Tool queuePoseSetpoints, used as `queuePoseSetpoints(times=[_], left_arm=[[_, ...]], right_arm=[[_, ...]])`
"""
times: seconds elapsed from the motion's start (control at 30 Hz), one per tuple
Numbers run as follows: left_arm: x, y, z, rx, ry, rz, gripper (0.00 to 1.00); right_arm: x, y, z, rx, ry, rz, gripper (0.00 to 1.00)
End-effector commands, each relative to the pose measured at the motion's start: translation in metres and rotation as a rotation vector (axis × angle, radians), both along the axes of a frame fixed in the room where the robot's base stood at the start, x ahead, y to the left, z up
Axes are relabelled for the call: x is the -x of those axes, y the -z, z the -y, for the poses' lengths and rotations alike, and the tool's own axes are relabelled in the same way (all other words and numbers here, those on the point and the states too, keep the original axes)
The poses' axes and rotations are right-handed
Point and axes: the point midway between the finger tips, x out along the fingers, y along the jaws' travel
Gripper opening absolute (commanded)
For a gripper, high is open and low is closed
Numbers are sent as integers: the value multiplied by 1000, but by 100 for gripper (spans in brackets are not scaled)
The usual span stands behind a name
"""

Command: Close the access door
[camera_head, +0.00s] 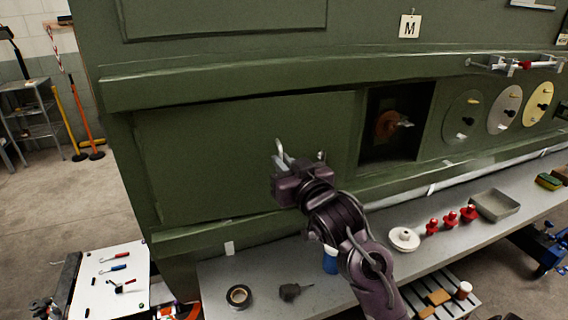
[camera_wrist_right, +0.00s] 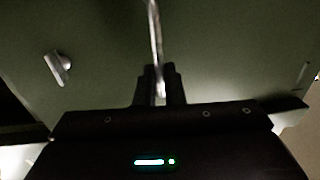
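The access door appears to be the large flat green panel (camera_head: 230,140) on the green fuselage wall, left of a dark opening (camera_head: 377,138). Inside the opening is an orange-brown round part (camera_head: 388,124). A curved metal handle (camera_head: 279,151) stands out from the panel. It also shows in the right wrist view (camera_wrist_right: 155,35), running down between the fingers. My right gripper (camera_head: 297,168) is at the panel's face, its fingers (camera_wrist_right: 160,88) close together around the handle. A small metal latch (camera_wrist_right: 58,68) sits beside it. My left gripper is out of view.
A grey shelf (camera_head: 260,258) below the wall holds black tape (camera_head: 238,296), a white disc (camera_head: 403,239), several red knobs (camera_head: 450,219) and a metal tray (camera_head: 495,205). Round covers (camera_head: 505,109) line the wall at right. A white tool board (camera_head: 112,280) stands lower left.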

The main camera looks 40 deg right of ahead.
Motion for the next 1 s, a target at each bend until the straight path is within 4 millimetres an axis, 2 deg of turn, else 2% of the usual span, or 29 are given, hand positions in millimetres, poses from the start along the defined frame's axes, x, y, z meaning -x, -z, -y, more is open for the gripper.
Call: queuePoseSetpoints(times=[0.27, 0.57, 0.83, 0.87, 1.0], left_arm=[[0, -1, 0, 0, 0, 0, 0], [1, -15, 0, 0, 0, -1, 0], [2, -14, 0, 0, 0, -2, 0], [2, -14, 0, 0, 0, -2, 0], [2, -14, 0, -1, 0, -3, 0]], right_arm=[[-1, 0, 1, 0, 0, 0, 0], [-31, -2, 16, 0, 1, 2, 0], [-32, -2, 17, 0, 3, 5, 0], [-32, -2, 17, -1, 3, 5, 11], [-32, -1, 17, -1, 2, 3, 30]])
